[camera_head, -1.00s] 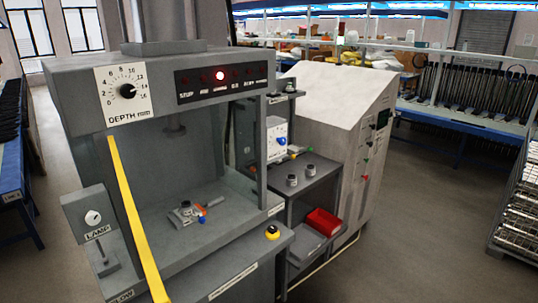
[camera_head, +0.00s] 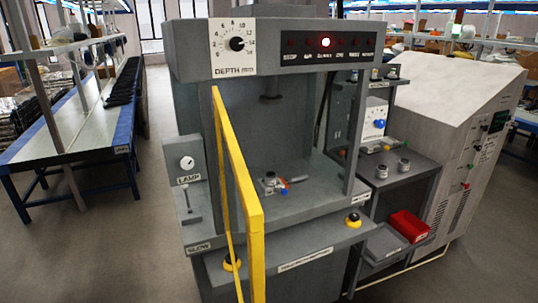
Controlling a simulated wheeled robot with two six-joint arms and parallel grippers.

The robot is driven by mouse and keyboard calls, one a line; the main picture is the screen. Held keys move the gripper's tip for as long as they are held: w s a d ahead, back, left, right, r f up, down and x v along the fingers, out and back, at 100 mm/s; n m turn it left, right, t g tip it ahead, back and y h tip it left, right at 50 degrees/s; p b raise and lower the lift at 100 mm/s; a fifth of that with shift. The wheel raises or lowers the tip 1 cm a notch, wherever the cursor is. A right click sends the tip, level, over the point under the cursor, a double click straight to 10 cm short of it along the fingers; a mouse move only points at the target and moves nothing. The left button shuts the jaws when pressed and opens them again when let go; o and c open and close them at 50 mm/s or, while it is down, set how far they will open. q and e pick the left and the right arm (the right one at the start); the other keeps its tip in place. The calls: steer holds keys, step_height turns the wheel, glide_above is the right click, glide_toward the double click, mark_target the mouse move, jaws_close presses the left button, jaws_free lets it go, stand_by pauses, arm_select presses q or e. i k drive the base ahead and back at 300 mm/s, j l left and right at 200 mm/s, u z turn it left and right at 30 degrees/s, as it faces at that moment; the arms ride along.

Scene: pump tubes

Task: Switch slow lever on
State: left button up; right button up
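The slow lever appears to be the small handle (camera_head: 187,204) on the left side of the grey press (camera_head: 305,170), above the SLOW label (camera_head: 199,247). It sticks up from a flat base below the LAMP box (camera_head: 187,165). Whether it is on or off I cannot tell. A red light glows on the press's top panel (camera_head: 327,43), beside the DEPTH dial (camera_head: 236,43). Neither of my grippers shows in the head view.
A yellow bar (camera_head: 238,170) stands in front of the press. Yellow-black buttons sit on its front at left (camera_head: 231,263) and right (camera_head: 353,220). A side bench (camera_head: 405,175) holds a red bin (camera_head: 408,226). The floor (camera_head: 110,250) at left is clear.

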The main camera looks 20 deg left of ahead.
mark_target(184, 187)
steer(key=k+u, duration=0.35)
steer(key=k+j+u, duration=0.1)
steer(key=k+u, duration=0.25)
steer(key=k+j+u, duration=0.2)
steer(key=u, duration=0.2)
steer(key=i+j, duration=0.25)
steer(key=i, duration=0.15)
steer(key=i+j+u, duration=0.15)
steer(key=i+j, duration=0.15)
steer(key=i, duration=0.15)
steer(key=i+j, duration=0.2)
steer(key=i, duration=0.2)
steer(key=i+j+u, duration=0.1)
steer(key=i, duration=0.35)
steer(key=i+j+u, duration=0.1)
steer(key=i+j, duration=0.2)
steer(key=i, duration=0.1)
